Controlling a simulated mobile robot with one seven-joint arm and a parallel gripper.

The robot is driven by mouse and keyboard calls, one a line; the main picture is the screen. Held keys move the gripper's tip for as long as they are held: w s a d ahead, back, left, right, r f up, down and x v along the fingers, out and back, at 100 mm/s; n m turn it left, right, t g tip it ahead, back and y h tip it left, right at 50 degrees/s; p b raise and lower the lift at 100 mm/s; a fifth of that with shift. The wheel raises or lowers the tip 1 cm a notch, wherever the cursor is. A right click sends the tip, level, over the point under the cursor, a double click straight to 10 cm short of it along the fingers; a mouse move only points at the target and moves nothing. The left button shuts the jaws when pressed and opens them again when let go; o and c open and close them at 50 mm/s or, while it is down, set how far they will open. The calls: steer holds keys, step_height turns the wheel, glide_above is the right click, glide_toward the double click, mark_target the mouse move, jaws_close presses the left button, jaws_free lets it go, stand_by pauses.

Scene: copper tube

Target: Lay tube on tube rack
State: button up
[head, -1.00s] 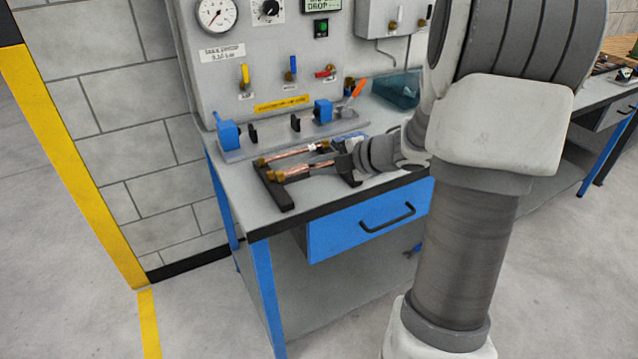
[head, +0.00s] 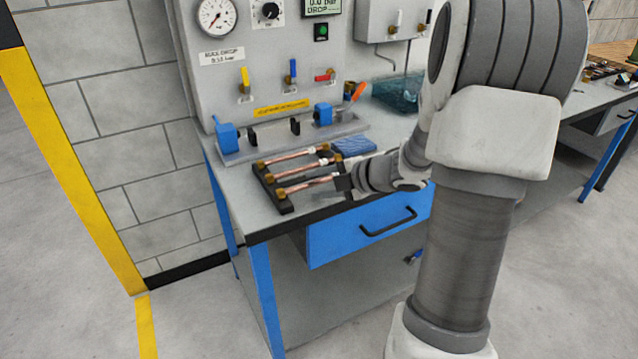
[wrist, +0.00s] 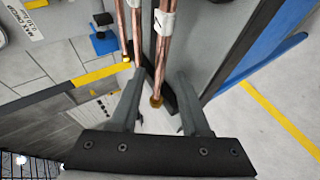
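Three copper tubes with brass ends lie side by side on the black tube rack (head: 285,205) on the bench: a back tube (head: 283,159), a middle tube (head: 298,170) and a front tube (head: 308,185). My gripper (head: 345,186) is by the right end of the front tube, and its fingers are hard to make out there. In the wrist view my gripper (wrist: 156,78) is open, with fingers wide apart. A copper tube (wrist: 163,60) with a brass end runs between and beyond them, with gaps on both sides. The other two tubes (wrist: 122,30) show to its left.
A blue cloth-like item (head: 353,147) lies behind the rack's right side. Blue clamps (head: 228,135) stand on a fixture below the gauge panel (head: 270,75). A teal bin (head: 398,92) stands behind. The bench's front edge, above a blue drawer (head: 370,225), is close to the rack.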

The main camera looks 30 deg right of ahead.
steer(key=shift+r, duration=0.3)
steer(key=p+v, duration=0.3)
steer(key=v, duration=0.9)
steer(key=shift+f, duration=0.15)
